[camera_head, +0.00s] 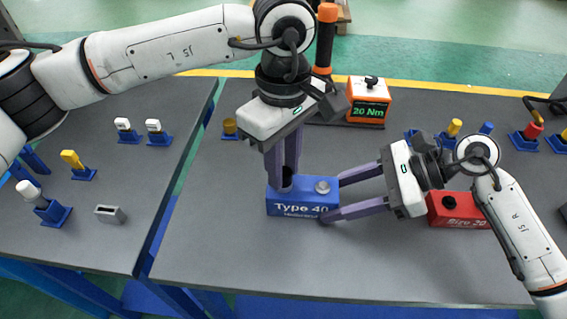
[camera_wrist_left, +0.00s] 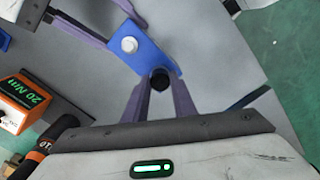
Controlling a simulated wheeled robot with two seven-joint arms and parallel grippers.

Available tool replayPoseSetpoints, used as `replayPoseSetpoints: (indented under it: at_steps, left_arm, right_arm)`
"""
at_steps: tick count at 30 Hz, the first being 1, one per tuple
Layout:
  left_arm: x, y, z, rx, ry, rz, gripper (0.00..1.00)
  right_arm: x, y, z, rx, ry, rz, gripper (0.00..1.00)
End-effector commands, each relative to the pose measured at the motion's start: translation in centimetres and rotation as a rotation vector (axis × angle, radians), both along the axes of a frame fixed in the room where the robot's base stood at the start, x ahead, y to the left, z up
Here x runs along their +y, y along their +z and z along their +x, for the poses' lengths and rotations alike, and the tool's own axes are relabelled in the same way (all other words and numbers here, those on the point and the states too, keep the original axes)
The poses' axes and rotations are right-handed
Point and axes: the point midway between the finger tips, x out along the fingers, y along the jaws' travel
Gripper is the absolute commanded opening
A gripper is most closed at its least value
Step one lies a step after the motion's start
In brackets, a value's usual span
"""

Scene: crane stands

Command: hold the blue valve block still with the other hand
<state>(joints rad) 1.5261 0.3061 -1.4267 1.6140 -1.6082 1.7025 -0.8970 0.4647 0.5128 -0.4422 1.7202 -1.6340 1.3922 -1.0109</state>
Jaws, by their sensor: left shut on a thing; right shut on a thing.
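The blue valve block (camera_head: 302,206), lettered "Type 40", sits on the grey table; it also shows in the left wrist view (camera_wrist_left: 150,56). A round silver top (camera_head: 322,187) is at its right end. My right gripper (camera_head: 333,198) comes from the right and is shut on the block, one finger on the front side and one behind. My left gripper (camera_head: 284,180) points down at the block's left end. Its fingers are shut on a dark round cap (camera_wrist_left: 160,79) on the block's top. The fingers partly hide the cap in the head view.
A red block (camera_head: 460,209) lies right of my right gripper. An orange "20 Nm" box (camera_head: 368,101) and an orange-and-black tool (camera_head: 326,38) stand behind. Several small blue-based parts line the back right and the left table. The front of the table is clear.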

Motion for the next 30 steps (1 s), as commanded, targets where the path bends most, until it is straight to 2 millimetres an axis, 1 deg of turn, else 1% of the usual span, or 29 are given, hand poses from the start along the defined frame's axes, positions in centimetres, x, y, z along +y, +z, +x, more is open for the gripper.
replayPoseSetpoints:
  at_steps: [3, 11, 14, 16, 17, 18, 20, 21, 30]
  left_arm:
    - [0.02, 0.01, 0.01, 0.0, -0.047, 0.0, 0.0]
    - [0.03, 0.01, 0.01, 0.0, -0.055, 0.0, 0.0]
    - [0.02, 0.01, 0.02, -0.001, -0.133, 0.001, 0.0]
    - [0.03, 0.0, 0.01, -0.001, -0.23, 0.001, 0.0]
    - [0.03, -0.01, 0.01, 0.0, -0.255, 0.0, 0.26]
    - [0.03, -0.01, 0.01, 0.0, -0.247, 0.0, 0.32]
    - [0.03, -0.01, 0.01, 0.0, -0.246, 0.0, 0.42]
    - [0.03, -0.01, 0.01, 0.0, -0.245, 0.0, 0.46]
    - [0.02, -0.03, 0.0, 0.001, -0.243, 0.001, 0.46]
  right_arm:
    - [0.01, 0.08, 0.04, -0.001, 0.0, 0.001, 0.16]
    - [0.01, 0.08, 0.04, -0.001, 0.0, 0.001, 0.16]
    - [0.01, 0.08, 0.04, -0.001, 0.0, 0.001, 0.16]
    - [0.01, 0.08, 0.04, -0.001, 0.0, 0.001, 0.16]
    - [0.01, 0.08, 0.04, -0.001, 0.0, 0.001, 0.16]
    - [0.01, 0.08, 0.04, -0.001, 0.0, 0.001, 0.16]
    - [0.01, 0.08, 0.04, -0.001, 0.0, 0.001, 0.16]
    - [0.01, 0.08, 0.04, -0.001, 0.0, 0.001, 0.16]
    - [0.01, 0.08, 0.04, -0.001, 0.0, 0.001, 0.16]
